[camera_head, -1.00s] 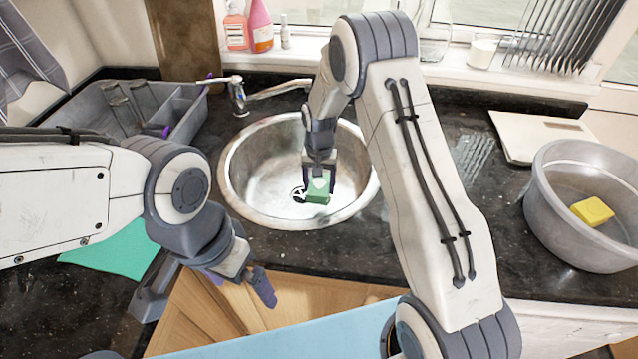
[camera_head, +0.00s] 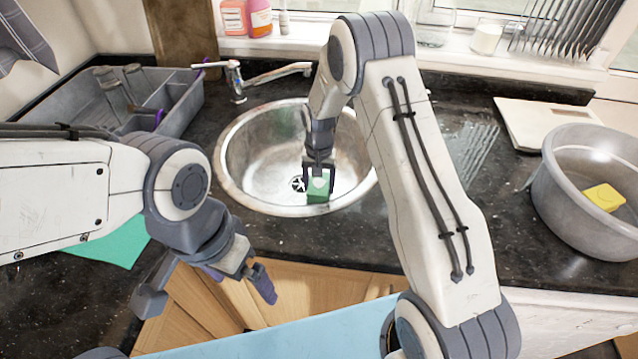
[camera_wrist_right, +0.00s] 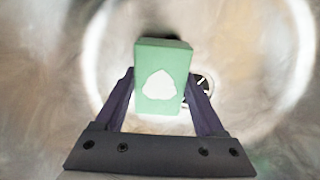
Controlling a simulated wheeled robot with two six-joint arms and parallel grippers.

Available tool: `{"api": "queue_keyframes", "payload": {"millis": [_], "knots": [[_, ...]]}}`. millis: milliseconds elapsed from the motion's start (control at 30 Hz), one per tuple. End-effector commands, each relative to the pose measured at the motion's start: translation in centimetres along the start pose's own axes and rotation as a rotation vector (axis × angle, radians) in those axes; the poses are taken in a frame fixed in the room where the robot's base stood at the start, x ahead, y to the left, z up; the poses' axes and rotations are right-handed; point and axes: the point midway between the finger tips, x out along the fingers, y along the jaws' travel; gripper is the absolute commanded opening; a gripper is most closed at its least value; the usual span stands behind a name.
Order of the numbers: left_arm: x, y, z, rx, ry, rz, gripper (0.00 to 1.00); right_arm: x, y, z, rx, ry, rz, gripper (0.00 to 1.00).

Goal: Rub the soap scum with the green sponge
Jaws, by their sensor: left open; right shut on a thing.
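The green sponge (camera_head: 318,194) is inside the round metal sink (camera_head: 236,172), toward its front side and right of the drain. My right gripper (camera_head: 319,182) reaches down into the sink and is shut on the sponge. The right wrist view shows the sponge (camera_wrist_right: 162,58) between both fingers, with a white patch on its face. I cannot tell whether it touches the basin. Pale, cloudy smears show on the sink's metal, but I cannot pick out the soap scum for certain. My left gripper (camera_head: 210,288) is open and empty, near the counter's front edge.
A grey basin (camera_head: 568,218) with a yellow sponge (camera_head: 604,197) stands at the right. The tap (camera_head: 236,80) reaches over the sink's back. A grey caddy (camera_head: 190,108) and a teal cloth (camera_head: 112,242) are at the left. A white scale (camera_head: 545,122) lies at the back right.

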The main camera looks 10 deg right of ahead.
Motion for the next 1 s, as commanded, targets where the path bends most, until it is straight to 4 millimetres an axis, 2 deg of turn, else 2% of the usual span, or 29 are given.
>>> {"api": "queue_keyframes", "payload": {"millis": [1000], "knots": [[1.1,-0.1,0.1,0.000,0.000,0.000,1.00,1.7,0.0,0.0,0.000,0.000,0.000,0.27]]}}
